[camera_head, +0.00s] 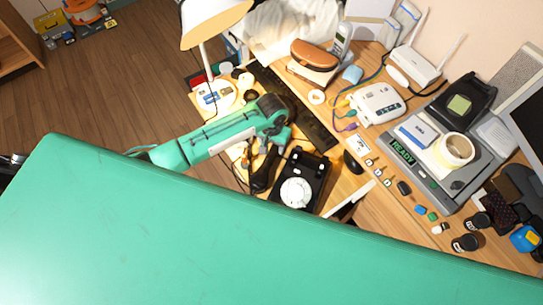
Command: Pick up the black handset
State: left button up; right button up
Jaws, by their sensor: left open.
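A black dial phone (308,168) with a white dial sits on the wooden desk near the middle of the camera_head view. The black handset (263,171) appears to lie off its cradle, along the phone's left side, with its upper part close to my gripper. My left gripper (279,144), on a teal arm from the left, is open just above the handset and phone. Its fingertips are small and partly hidden, and I cannot tell whether they touch the handset. My right gripper is not in view.
A black keyboard (312,128) and mouse (352,162) lie behind the phone. A lamp (214,22) stands at the back left. A grey machine reading READY (446,186) and several small items crowd the right. A large teal part of mine covers the foreground.

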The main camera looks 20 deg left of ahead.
aim_at(272, 153)
pick_arm(q)
jog(key=shift+s+d+f+p, duration=0.15)
jog(key=shift+s+f+p, duration=0.1)
jog(key=shift+f, duration=1.1)
jog(key=shift+s+d+f+p, duration=0.1)
jog(key=shift+f+p, duration=0.15)
jog(key=shift+f, duration=1.05)
jog(key=shift+r, duration=0.1)
grip_shut()
